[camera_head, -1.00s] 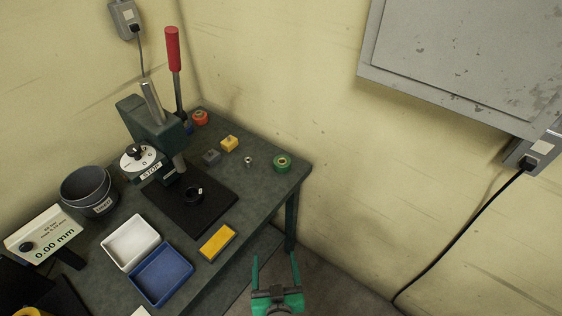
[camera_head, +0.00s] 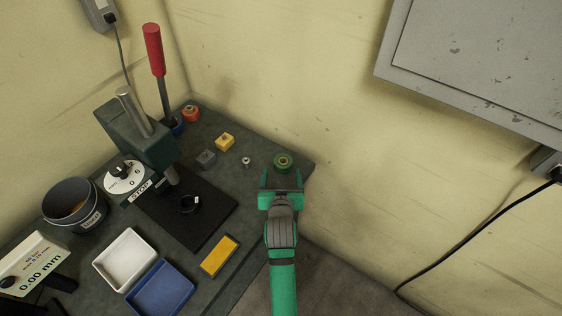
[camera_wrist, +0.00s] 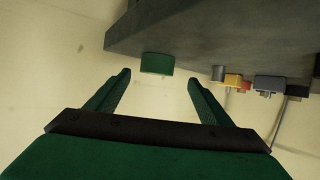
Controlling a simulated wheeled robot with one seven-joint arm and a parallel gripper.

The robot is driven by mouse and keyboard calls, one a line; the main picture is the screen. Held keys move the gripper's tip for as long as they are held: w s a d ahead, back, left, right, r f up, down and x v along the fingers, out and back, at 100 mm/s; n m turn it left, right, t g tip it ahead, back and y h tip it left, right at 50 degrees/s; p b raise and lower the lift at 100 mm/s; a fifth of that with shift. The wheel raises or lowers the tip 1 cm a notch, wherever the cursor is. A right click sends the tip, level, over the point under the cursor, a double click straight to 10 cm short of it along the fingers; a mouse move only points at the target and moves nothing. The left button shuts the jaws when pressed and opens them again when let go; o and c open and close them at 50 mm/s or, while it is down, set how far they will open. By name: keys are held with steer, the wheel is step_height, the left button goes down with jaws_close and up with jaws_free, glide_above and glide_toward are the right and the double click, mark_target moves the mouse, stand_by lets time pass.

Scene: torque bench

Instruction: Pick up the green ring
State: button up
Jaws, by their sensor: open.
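The green ring (camera_head: 283,161) lies on the bench near its right corner, by the wall. In the wrist view the green ring (camera_wrist: 157,63) shows from the side, ahead of the fingertips and between their lines. My gripper (camera_head: 282,174) is green, open and empty, just in front of the ring in the head view. In the wrist view my gripper (camera_wrist: 160,80) has its two fingers spread wide, and a gap shows between them and the ring.
The wall (camera_head: 335,150) is close on the right.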

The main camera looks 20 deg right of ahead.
mark_target(283, 168)
steer(key=shift+w+d+f, duration=0.3)
steer(key=shift+w+d, duration=0.05)
steer(key=shift+w, duration=0.1)
steer(key=shift+x, duration=2.7)
steer(key=shift+d, duration=0.1)
steer(key=c, duration=1.5)
steer(key=shift+r, duration=0.1)
steer(key=shift+c, duration=1.1)
